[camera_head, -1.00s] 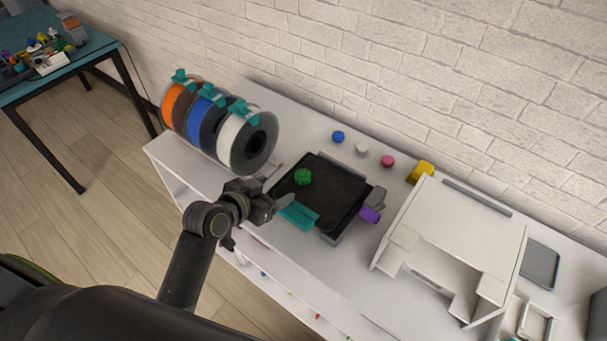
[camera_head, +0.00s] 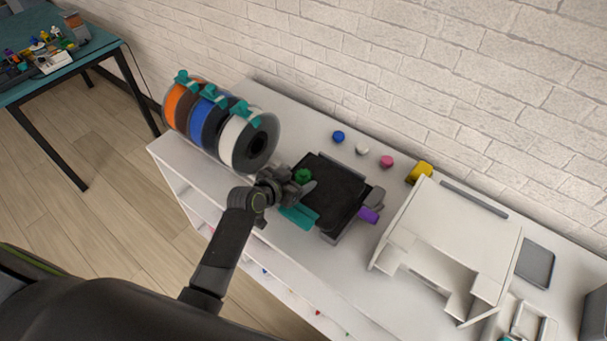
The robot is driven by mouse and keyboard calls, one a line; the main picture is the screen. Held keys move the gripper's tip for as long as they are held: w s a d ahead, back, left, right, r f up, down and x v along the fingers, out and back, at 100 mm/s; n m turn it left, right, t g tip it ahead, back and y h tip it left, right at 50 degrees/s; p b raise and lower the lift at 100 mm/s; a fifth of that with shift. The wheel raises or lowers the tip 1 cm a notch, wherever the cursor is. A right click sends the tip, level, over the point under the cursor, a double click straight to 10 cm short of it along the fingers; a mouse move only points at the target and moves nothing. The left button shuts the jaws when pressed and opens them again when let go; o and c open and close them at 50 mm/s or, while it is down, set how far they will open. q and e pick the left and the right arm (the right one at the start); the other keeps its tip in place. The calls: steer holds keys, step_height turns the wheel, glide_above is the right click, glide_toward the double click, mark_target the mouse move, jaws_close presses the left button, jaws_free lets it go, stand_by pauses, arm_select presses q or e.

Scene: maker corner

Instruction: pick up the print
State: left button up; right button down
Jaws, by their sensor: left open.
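The print is a small green object (camera_head: 303,175) on the black build plate (camera_head: 335,196) of a low device on the white bench. My left gripper (camera_head: 308,182) is open at the plate's left side, with its fingers close beside the print. The gripper partly covers the print, and I cannot tell whether they touch. My right gripper is not in view.
A teal scraper (camera_head: 299,217) and a purple item (camera_head: 368,214) sit by the plate's front edge. Filament spools (camera_head: 248,141) stand to the left. A white printer frame (camera_head: 455,235) is to the right. Small coloured pieces (camera_head: 387,161) lie along the wall.

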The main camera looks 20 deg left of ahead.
mark_target(304, 177)
arm_select(q)
steer(key=shift+x, duration=1.1)
steer(key=c, duration=1.1)
